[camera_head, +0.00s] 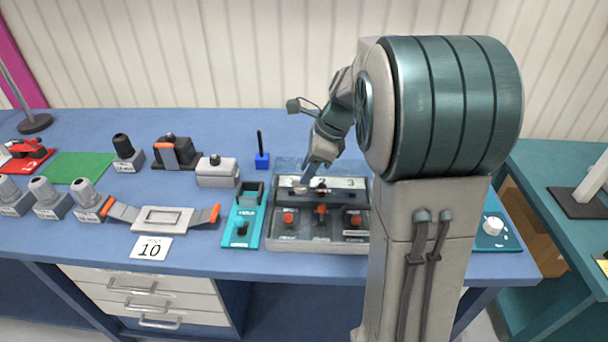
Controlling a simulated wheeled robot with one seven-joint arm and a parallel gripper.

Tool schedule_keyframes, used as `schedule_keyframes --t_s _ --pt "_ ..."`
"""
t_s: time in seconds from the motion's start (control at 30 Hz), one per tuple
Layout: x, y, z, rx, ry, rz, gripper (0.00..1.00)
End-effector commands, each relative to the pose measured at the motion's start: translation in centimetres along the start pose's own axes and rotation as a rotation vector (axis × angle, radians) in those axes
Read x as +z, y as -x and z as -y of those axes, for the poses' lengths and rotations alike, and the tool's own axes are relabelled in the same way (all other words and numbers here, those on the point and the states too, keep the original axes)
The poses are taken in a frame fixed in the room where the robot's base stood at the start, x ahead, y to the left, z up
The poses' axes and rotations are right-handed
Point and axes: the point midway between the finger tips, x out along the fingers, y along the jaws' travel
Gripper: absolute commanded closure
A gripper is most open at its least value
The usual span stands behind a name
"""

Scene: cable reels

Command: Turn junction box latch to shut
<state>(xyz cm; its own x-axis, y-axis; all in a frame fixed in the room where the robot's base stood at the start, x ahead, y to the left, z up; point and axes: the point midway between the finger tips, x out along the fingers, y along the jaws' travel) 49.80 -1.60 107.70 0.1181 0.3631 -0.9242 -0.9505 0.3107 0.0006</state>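A grey box (275,243) stands near the front edge of the blue table, in front of my arm. It looks like the junction box, but its labels are too small to read. Several orange-and-dark knobs or latches sit on its front part, such as a left one (288,219), a middle one (321,214) and a right one (355,222). I cannot tell which is the named latch or how it is turned. My gripper (303,187) points down at the pale strip (345,183) along the box's back. Its fingertips are too small to read; contact is unclear.
A teal block with a dark knob (241,231) stands close left of the box. A blue holder with a black rod (262,160) and a grey case (217,172) stand behind left. A teal dial panel (493,243) is at right, partly behind my arm. Bare table (205,250) lies front left.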

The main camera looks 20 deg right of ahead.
Motion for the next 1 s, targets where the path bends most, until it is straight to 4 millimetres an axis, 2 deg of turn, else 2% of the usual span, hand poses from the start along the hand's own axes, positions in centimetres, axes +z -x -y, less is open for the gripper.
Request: schedule_keyframes --t_s 0.1,0.2,0.53,0.57,0.67,1.0 --pt "0.0 -1.6 0.0 0.003 -0.001 0.001 0.67" --pt "0.1 -2.3 0.0 0.001 0.001 0.0 0.67" --pt "0.0 -2.7 0.0 0.0 0.001 0.0 0.67" --pt "0.0 -2.7 0.0 0.0 0.001 0.0 0.7" --pt "0.0 -2.7 0.0 0.0 0.001 0.0 0.98" --pt "0.0 -2.7 0.0 0.007 0.016 0.0 1.0"
